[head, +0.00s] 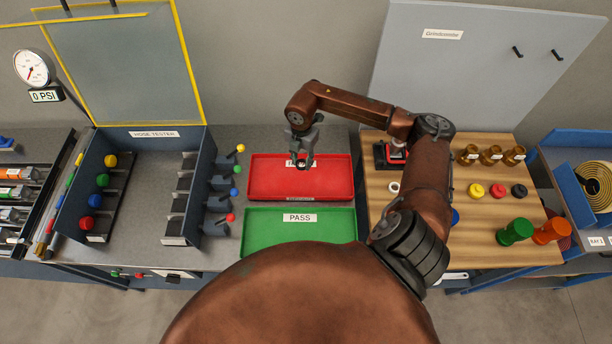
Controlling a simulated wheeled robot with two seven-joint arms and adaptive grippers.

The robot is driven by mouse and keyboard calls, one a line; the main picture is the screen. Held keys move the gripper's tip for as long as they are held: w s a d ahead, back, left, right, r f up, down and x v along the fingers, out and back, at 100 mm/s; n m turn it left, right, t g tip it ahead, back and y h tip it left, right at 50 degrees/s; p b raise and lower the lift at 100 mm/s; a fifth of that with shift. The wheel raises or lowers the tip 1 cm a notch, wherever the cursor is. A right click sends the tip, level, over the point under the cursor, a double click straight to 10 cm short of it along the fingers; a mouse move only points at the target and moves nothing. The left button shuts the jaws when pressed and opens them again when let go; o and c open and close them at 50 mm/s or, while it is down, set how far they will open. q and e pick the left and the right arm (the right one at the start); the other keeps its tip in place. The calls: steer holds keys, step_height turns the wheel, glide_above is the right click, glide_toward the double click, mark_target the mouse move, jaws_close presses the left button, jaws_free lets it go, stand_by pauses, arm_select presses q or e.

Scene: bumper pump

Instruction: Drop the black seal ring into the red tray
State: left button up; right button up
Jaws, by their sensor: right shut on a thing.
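The red tray (330,178) lies on the grey bench in the middle, with a white label partly hidden behind my right gripper. My left gripper is out of view.
A green tray (300,224) marked PASS lies in front of the red one. A hose tester (190,195) with coloured knobs stands left. On the right, a wooden board (470,236) carries brass fittings, a white ring (393,187) and coloured caps, including a black one (519,191).

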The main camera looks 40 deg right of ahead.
steer(key=m, duration=0.1)
steer(key=d+m, duration=0.1)
steer(key=shift+d+f+m, duration=0.15)
steer(key=shift+f+m, duration=0.05)
steer(key=shift+m, duration=0.2)
steer(key=shift+d+f+m, duration=0.15)
steer(key=shift+f+m, duration=0.05)
steer(key=shift+m, duration=0.3)
step_height(320, 180, down, 6)
steer(key=b, duration=0.4)
steer(key=shift+r, duration=0.1)
steer(key=o, duration=0.9)
